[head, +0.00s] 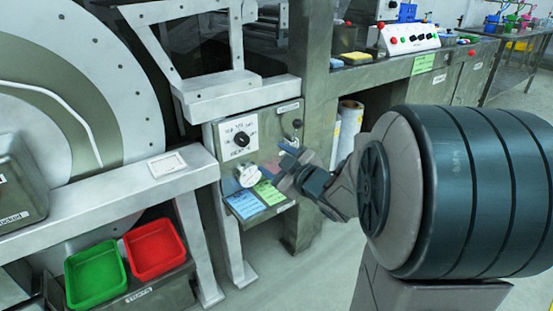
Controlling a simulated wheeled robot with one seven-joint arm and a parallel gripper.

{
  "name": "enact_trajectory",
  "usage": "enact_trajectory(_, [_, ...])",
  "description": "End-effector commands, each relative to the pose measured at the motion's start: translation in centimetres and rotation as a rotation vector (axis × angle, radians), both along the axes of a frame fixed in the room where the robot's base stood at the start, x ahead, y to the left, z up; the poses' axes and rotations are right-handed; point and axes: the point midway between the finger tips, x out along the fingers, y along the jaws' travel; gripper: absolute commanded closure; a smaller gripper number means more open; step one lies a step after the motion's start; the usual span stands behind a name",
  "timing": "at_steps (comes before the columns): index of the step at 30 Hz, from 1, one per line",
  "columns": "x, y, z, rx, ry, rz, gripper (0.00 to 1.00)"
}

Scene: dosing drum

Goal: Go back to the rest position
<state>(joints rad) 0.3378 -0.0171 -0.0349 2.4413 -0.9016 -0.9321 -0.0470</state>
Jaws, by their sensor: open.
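My gripper (284,170) is in front of the metal control box near the middle of the head view. Its jaws are open, and I see nothing between them. A white plate with a black rotary knob (242,139) is on the box, up and left of the gripper. A pale round fitting (248,175) sits below the plate, close left of the gripper; I cannot tell if they touch. My arm reaches in from the right and hides part of the box's right side.
Blue (243,204) and green (269,192) notes lie on the box's lower ledge. A large drum (90,75) and metal frame stand at left. Green (95,275) and red (154,248) trays sit below. A bench with a button panel (409,38) is behind. Floor is clear below the gripper.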

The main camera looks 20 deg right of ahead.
Motion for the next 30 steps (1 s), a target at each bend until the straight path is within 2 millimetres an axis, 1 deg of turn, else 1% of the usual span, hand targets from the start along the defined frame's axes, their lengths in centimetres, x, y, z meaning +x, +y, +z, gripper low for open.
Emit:
enact_trajectory(8, [0.0, 0.0, 0.1, -0.001, 0.001, -0.002, 0.42])
enact_trajectory(11, [0.1, -0.2, 1.1, -0.003, 0.015, -0.023, 0.42])
enact_trajectory(14, [0.0, -0.6, 3.1, -0.005, 0.053, -0.077, 0.42])
enact_trajectory(16, [-0.1, -1.0, 4.9, -0.004, 0.094, -0.132, 0.42])
enact_trajectory(18, [-0.5, -1.6, 6.6, 0.001, 0.145, -0.195, 0.42])
enact_trajectory(20, [-0.9, -2.0, 7.9, 0.007, 0.190, -0.247, 0.42])
enact_trajectory(26, [-3.2, -2.8, 11.8, 0.048, 0.352, -0.405, 0.42])
enact_trajectory(30, [-5.5, -2.9, 14.4, 0.087, 0.476, -0.498, 0.42])
